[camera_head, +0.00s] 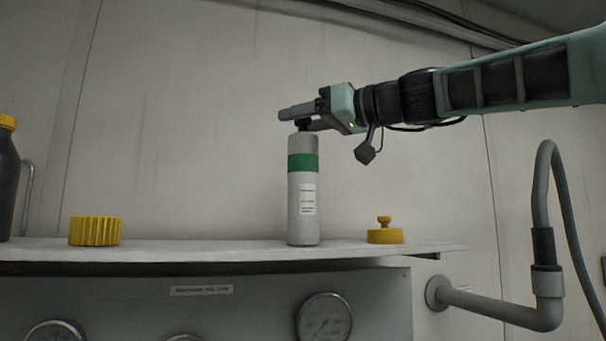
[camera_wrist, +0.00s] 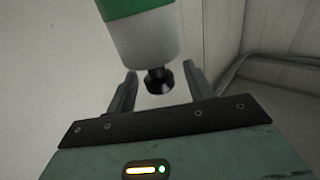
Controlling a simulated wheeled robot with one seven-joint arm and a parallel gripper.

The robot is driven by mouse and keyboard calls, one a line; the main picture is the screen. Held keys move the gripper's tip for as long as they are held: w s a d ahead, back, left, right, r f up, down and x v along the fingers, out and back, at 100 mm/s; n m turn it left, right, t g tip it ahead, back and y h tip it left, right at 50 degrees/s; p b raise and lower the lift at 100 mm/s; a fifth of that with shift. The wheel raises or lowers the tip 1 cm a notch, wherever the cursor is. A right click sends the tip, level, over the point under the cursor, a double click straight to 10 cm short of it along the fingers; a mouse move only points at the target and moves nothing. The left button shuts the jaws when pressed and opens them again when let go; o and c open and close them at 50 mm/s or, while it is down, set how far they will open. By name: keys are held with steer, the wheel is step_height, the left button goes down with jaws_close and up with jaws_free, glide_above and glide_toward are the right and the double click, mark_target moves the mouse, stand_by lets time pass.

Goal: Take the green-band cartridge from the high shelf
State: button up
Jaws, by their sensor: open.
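The green-band cartridge (camera_head: 303,210) is a tall grey cylinder with a green band, a white label and a small black knob on top. It stands upright on the high shelf (camera_head: 200,248). My gripper (camera_head: 292,120) is at the cartridge's top, reaching in from the right, with its fingers around the level of the knob. In the wrist view, the open fingers of my gripper (camera_wrist: 155,85) lie on either side of the black knob (camera_wrist: 158,80), with gaps showing. The cartridge body (camera_wrist: 148,42) extends beyond the fingertips there.
A yellow ribbed cap (camera_head: 95,231) stands left of the cartridge and a yellow knobbed piece (camera_head: 385,233) stands to its right. A dark bottle with a yellow cap (camera_head: 8,180) is at the far left. Gauges (camera_head: 324,318) sit below the shelf. A grey pipe (camera_head: 510,310) is at right.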

jaws_close()
